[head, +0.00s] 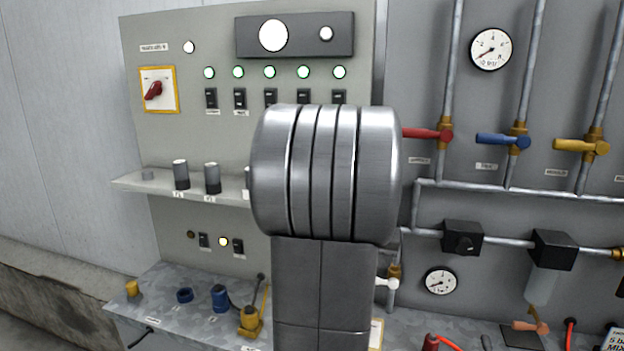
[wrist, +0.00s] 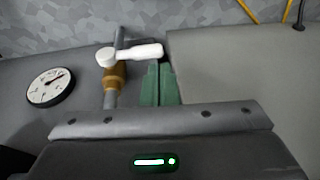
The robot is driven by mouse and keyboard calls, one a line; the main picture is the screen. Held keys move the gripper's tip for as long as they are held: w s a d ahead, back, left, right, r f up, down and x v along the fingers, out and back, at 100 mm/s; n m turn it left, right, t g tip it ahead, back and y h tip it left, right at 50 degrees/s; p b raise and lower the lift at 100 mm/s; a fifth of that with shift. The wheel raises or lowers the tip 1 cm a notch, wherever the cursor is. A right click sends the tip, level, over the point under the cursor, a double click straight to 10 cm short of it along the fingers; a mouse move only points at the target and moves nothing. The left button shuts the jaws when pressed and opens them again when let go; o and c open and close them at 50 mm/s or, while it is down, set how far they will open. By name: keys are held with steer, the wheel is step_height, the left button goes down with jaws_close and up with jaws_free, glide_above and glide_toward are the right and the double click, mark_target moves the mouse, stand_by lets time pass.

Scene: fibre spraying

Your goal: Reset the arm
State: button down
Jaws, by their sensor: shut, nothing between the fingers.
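My arm stands in the middle of the head view as a large silver rounded joint above a grey link, covering part of the panel behind it. My gripper does not show in the head view; the arm hides it. In the wrist view my gripper (wrist: 160,72) shows as two green fingers close together, shut and empty, beyond the grey housing with green lights. A white-handled valve (wrist: 135,53) with a brass body appears just left of the fingers, its handle overlapping them in the picture. I cannot tell whether they touch.
A control panel (head: 150,215) with switches and lit lamps stands on the left, with a shelf (head: 135,184) holding dark cylinders. Red (head: 427,133), blue (head: 503,139) and yellow (head: 580,146) valve handles are on the right. A metal bench (head: 170,325) below holds fittings. A gauge (wrist: 50,87) sits left of the white valve.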

steer(key=shift+s+f+b, duration=0.1)
steer(key=shift+f+b, duration=0.25)
steer(key=shift+f, duration=0.3)
steer(key=shift+r, duration=0.15)
